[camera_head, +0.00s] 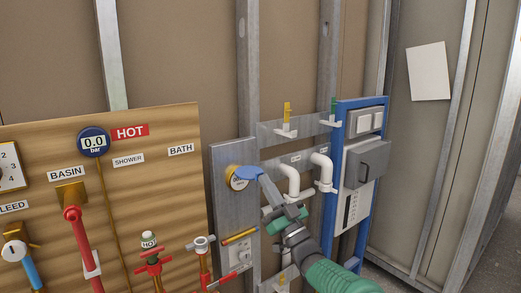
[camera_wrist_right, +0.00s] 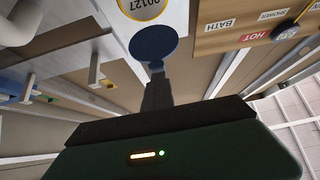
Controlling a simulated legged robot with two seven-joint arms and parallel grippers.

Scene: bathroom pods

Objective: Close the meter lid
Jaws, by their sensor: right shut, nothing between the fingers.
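The water meter (camera_head: 236,183) is a round brass-rimmed dial on a grey metal plate left of the white pipes. Its blue round lid (camera_head: 249,172) stands open, out from the dial's upper right. In the right wrist view, the picture is turned over; the lid (camera_wrist_right: 153,43) is a dark blue disc, and the meter's dial (camera_wrist_right: 143,6) shows digits beyond it. My right gripper (camera_head: 262,179) is shut and empty, its fingertips at the lid's edge. In the wrist view its tips (camera_wrist_right: 156,76) overlap the lid's near end; I cannot tell whether they touch. My left gripper is not in view.
White bent pipes (camera_head: 291,180) stand close right of the meter. A blue-framed panel (camera_head: 338,150) with a grey box is farther right. A wooden board (camera_head: 150,205) with a gauge and valves is left. A red-handled valve (camera_head: 225,280) sits below the meter.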

